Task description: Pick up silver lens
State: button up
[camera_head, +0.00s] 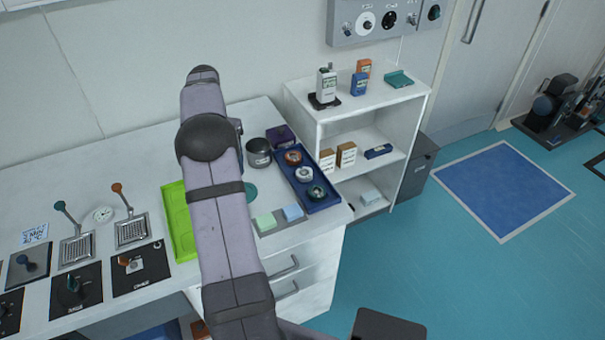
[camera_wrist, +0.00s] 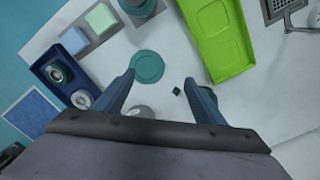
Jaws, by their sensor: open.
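The silver lens (camera_head: 304,174) is a pale round piece lying in the middle of the blue tray (camera_head: 333,204), between a copper-orange lens (camera_head: 293,157) and a teal-green lens (camera_head: 317,193). In the wrist view the silver lens (camera_wrist: 81,99) is at the left, just outside my left finger, in the blue tray (camera_wrist: 40,68). My gripper (camera_wrist: 159,78) is open and empty above the table, to the side of the tray. In the head view my arm hides most of the gripper. The orange lens is hidden in the wrist view.
A dark grey pot (camera_head: 258,152) stands beside the tray; its top (camera_wrist: 140,111) shows between my fingers. A flat teal disc (camera_wrist: 147,67) lies near the fingertips. A lime green tray (camera_head: 178,222) and pale green and blue blocks (camera_head: 292,212) are nearby. A white shelf (camera_head: 300,105) stands right.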

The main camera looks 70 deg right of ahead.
jog(key=s+d+f+m, duration=0.1)
jog(key=s+d+m, duration=0.2)
jog(key=s+d, duration=0.45)
jog(key=m, duration=0.4)
send_over(305, 172)
jog(key=shift+a+f, duration=0.25)
jog(key=shift+f, duration=0.2)
jog(key=shift+a+f, duration=0.2)
jog(key=shift+f, duration=1.3)
jog(key=shift+d+f+p, duration=0.2)
jog(key=shift+f+p, duration=0.45)
jog(key=shift+p, duration=0.05)
jog(key=shift+d+f+p, duration=0.15)
jog(key=shift+f+p, duration=0.5)
jog(key=shift+p, duration=0.05)
jog(key=shift+f+p, duration=0.35)
jog(key=shift+f, duration=0.95)
jog(key=c, duration=1.2)
